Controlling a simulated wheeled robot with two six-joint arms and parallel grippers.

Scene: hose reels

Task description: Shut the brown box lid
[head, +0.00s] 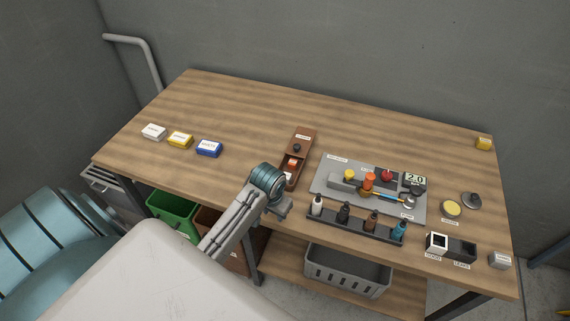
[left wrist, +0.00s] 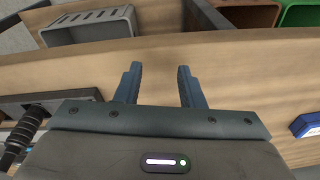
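The brown box (head: 287,182) stands on the table near its middle. Its brown lid (head: 302,139), with a dark knob and a white label, covers the far part. The near part is open and shows a red-orange item (head: 292,164) inside. My left gripper (head: 283,211) is at the table's front edge, just in front of the box and apart from it. In the left wrist view my left gripper (left wrist: 157,84) has its two fingers spread with nothing between them. The box does not show there. My right gripper is not in view.
A grey mat (head: 331,177) with fittings and a rack of small bottles (head: 356,221) lie right of the box. White, yellow and blue (head: 209,149) small boxes stand to the left. The table behind the box is clear. Green (head: 172,212) and grey (head: 346,271) bins sit below.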

